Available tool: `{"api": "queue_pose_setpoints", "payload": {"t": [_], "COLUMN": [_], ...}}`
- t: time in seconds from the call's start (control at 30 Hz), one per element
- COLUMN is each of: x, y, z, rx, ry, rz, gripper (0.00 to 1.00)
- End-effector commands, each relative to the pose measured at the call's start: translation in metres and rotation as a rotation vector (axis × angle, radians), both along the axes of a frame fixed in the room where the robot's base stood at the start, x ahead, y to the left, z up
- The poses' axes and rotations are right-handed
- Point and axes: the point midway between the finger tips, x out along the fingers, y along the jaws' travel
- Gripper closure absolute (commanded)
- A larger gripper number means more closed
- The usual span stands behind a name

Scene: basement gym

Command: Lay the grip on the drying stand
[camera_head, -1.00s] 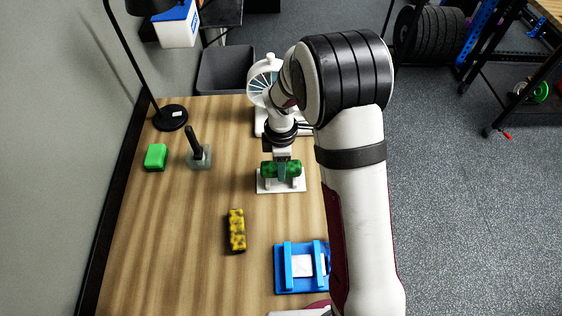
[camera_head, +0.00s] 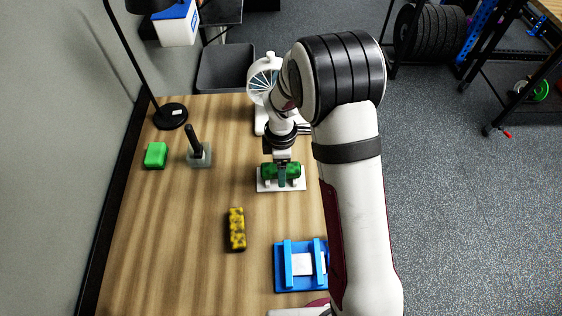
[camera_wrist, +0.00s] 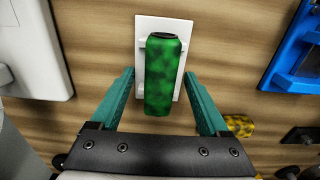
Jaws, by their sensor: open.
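The green mottled grip (camera_head: 268,171) lies crosswise on the white drying stand (camera_head: 297,187), on its low supports. The wrist view shows the grip (camera_wrist: 163,75) over the stand's white plate (camera_wrist: 150,24). My gripper (camera_wrist: 159,74) is open, with one teal finger on each side of the grip and visible gaps between. In the head view my gripper (camera_head: 282,179) is over the middle of the grip and hides part of it. A second grip-like piece, yellow and black (camera_head: 237,230), lies on the table nearer the front.
A blue fixture (camera_head: 284,287) stands at the front right, partly behind my arm. A green block (camera_head: 156,155), a dark upright handle in a grey base (camera_head: 195,145) and a lamp base (camera_head: 170,117) are at left. A white fan-like device (camera_head: 262,78) stands behind. The left-centre wood is clear.

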Motion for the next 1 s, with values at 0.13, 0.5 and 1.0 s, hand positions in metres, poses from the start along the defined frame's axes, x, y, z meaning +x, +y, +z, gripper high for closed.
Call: {"api": "queue_pose_setpoints", "payload": {"t": [0.13,0.5,1.0], "x": [0.001,0.001,-0.068], "y": [0.0,0.0,-0.025], "z": [0.021,0.13,0.193], "rx": [0.001,0.001,0.037], "ry": [-0.006,-0.006,0.014], "rz": [0.0,0.0,-0.534], "gripper": [0.21,0.21,0.21]}}
